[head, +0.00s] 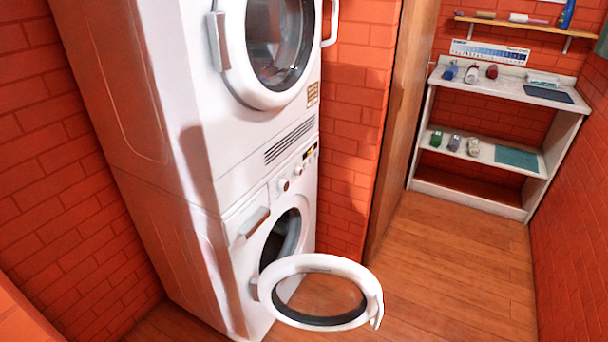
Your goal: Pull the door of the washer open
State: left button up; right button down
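A white stacked laundry unit stands at the left of the head view. The lower machine, the washer (235,262), has its round door (351,263) swung wide open. The door is a white ring with a dark inner rim, hinged at its left, and it sticks out toward the lower middle. The dark drum opening (283,238) shows behind it. Neither of my grippers is in view.
A white shelf unit (515,213) with bottles and small items stands at the far right. A wooden wall shelf (510,22) hangs above it. Brick walls close in on both sides. The wooden floor (455,270) right of the open door is clear.

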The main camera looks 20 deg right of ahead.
aim_at(263, 289)
jog(key=i+l+u, duration=0.15)
jog(key=l+u, duration=0.15)
jog(key=l, duration=0.15)
jog(key=i+l+u, duration=0.1)
jog(key=l+u, duration=0.2)
jog(key=l, duration=0.15)
jog(key=i+l+u, duration=0.1)
jog(key=l+u, duration=0.2)
jog(key=l, duration=0.2)
